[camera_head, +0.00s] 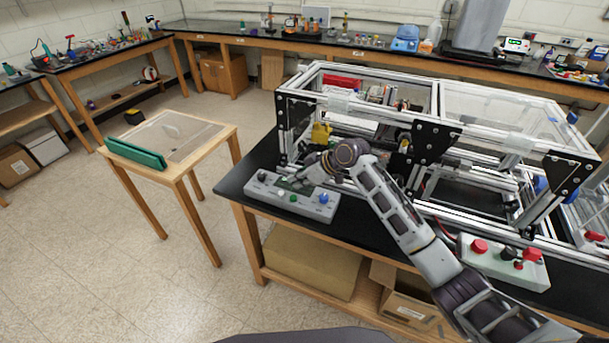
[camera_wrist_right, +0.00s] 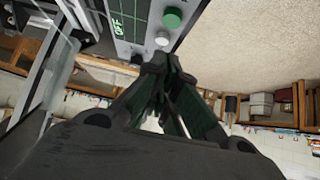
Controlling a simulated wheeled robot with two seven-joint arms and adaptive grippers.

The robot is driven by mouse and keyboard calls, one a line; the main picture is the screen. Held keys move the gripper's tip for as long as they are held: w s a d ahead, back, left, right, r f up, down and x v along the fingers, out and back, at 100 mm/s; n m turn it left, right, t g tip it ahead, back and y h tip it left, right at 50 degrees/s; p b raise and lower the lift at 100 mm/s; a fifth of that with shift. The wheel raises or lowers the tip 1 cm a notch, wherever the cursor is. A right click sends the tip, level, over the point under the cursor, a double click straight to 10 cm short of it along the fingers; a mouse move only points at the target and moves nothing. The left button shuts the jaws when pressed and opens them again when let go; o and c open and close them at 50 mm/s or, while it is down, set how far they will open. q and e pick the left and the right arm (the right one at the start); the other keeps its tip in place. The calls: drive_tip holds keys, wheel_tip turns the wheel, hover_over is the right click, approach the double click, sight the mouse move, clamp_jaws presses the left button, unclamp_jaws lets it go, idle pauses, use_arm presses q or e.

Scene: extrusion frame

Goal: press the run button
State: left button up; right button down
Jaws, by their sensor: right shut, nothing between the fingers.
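A grey control box (camera_head: 309,207) lies on the front left part of the black bench, with several buttons and a blue knob (camera_head: 324,198). In the right wrist view, the box face (camera_wrist_right: 143,22) shows a green-lit display (camera_wrist_right: 118,25) reading OFF, a large green button (camera_wrist_right: 172,18) and a white button (camera_wrist_right: 162,38). No run label is readable. My right gripper (camera_head: 288,184) is over the left half of the box. Its fingertips (camera_wrist_right: 167,62) are together and empty, close to the white button; contact cannot be told. My left gripper is out of view.
An aluminium extrusion frame (camera_head: 438,88) stands right behind the box. A second box (camera_head: 505,265) with red buttons sits farther right on the bench. A small wooden table (camera_head: 215,137) with a green piece stands to the left. Open floor lies between it and the bench.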

sight(295, 198)
drive_tip(key=f, duration=0.2)
drive_tip(key=a+f, duration=0.1)
drive_tip(key=shift+w+f+p, duration=0.25)
drive_tip(key=shift+f+p, duration=0.05)
drive_tip(key=shift+p, duration=0.1)
drive_tip(key=shift+f, duration=0.75)
drive_tip(key=shift+f, duration=0.1)
